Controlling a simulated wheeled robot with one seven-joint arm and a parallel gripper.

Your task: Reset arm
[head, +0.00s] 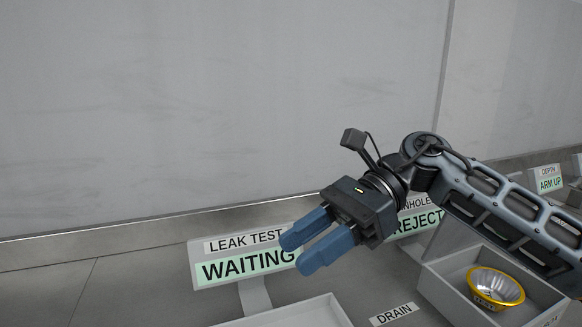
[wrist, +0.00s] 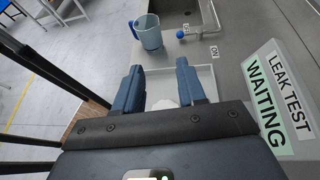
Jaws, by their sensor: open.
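My gripper (head: 307,249) is open and empty in the head view, its two blue fingers pointing left and slightly down. It is held above the bench, in front of the "LEAK TEST WAITING" sign (head: 222,268). In the wrist view my gripper (wrist: 163,75) shows its fingers apart, above a white tray (wrist: 206,81). The sign also stands at the right of the wrist view (wrist: 272,98). My arm reaches in from the right.
A blue jug (wrist: 150,36) stands beyond the tray, near a sink (wrist: 211,14) with a blue knob (wrist: 180,34). A grey bin (head: 437,286) holds a gold-rimmed cup (head: 496,288) at the right. A "REJECT" sign (head: 418,222) stands behind my arm. A "DRAIN" label (head: 394,314) lies on the bench.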

